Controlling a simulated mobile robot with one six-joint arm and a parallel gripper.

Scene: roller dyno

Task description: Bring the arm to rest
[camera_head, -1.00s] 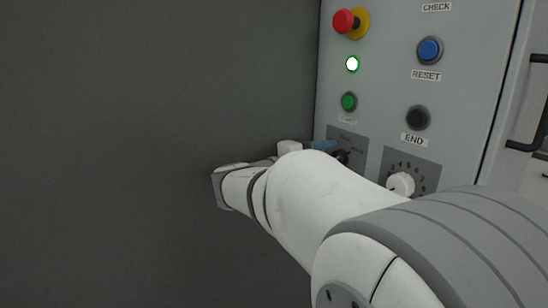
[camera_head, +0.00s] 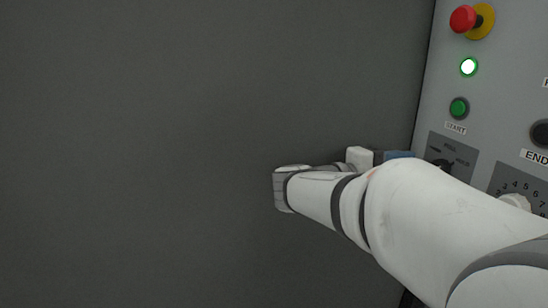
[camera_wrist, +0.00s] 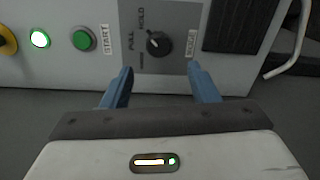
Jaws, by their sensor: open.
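My gripper (camera_wrist: 162,88) is open in the wrist view, its two blue fingers apart with nothing between them. A black rotary knob (camera_wrist: 158,43) on a dark plate marked PULL and HOLD is on the panel beyond the fingertips, and a gap shows between them. In the head view my white arm reaches from the lower right toward the control panel (camera_head: 440,90). The gripper's blue part shows there beside the panel, mostly hidden by the arm. The knob also shows just past the arm (camera_head: 441,165).
The panel carries a red emergency stop (camera_head: 463,19) on a yellow base, a lit green-rimmed lamp (camera_head: 468,67), a green START button (camera_head: 459,108), a dark END button (camera_head: 541,133) and a white numbered dial (camera_head: 515,201). A grey wall (camera_head: 200,120) fills the left. A pale handle (camera_wrist: 293,45) juts out at right in the wrist view.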

